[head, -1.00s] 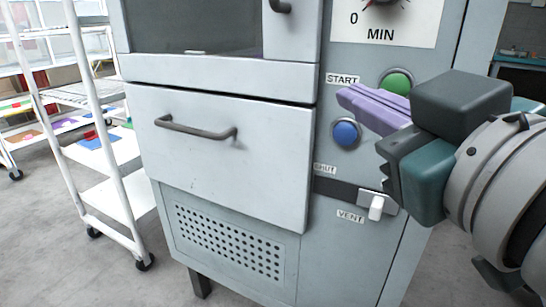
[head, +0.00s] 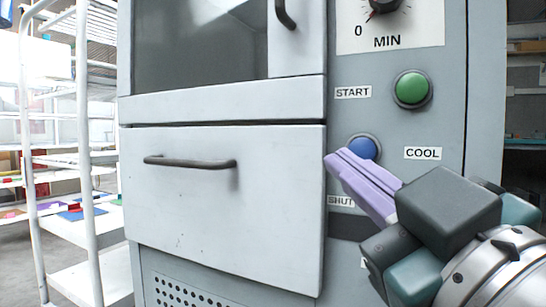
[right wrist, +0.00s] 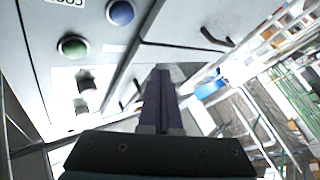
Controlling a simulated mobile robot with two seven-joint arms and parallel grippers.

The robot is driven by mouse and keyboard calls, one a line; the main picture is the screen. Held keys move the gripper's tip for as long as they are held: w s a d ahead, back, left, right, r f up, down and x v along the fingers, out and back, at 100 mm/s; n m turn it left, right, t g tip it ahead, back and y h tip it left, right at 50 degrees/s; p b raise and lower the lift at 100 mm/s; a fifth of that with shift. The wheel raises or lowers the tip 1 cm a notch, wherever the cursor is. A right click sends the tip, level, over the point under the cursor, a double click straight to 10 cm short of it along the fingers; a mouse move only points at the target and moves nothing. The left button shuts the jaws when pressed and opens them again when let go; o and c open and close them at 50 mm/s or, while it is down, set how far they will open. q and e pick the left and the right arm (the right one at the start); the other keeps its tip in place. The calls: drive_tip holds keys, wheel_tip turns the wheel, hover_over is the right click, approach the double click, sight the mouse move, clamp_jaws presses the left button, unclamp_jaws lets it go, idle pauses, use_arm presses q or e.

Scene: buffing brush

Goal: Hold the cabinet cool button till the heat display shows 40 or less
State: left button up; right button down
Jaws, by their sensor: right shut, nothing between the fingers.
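The blue cool button (head: 363,148) is on the cabinet's front panel, left of the COOL label (head: 423,153). It also shows at the top of the right wrist view (right wrist: 121,12). My right gripper (head: 337,161) is shut and empty, its purple fingers pointing left. In the head view the fingers cover the button's lower edge. In the right wrist view the fingertips (right wrist: 163,72) are apart from the button, beside the panel. The heat display is not in view. My left gripper is not in view.
The green start button (head: 412,89) is above right of the blue one, below a minutes dial (head: 385,6). A drawer (head: 222,205) with a dark handle is left of the panel. The shut/vent slider is mostly hidden behind my right gripper. A white rack (head: 90,225) stands left.

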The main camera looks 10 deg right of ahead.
sight(352, 150)
drive_tip(key=w+d, duration=0.5)
drive_tip(key=w, duration=0.2)
drive_tip(key=shift+w+b, duration=0.15)
drive_tip(key=shift+b, duration=0.25)
drive_tip(key=shift+w+d, duration=0.1)
idle(1.9)
drive_tip(key=shift+w+d, duration=0.15)
drive_tip(key=shift+w, duration=0.1)
drive_tip(key=shift+w+d, duration=0.3)
drive_tip(key=shift+w, duration=0.1)
idle(4.2)
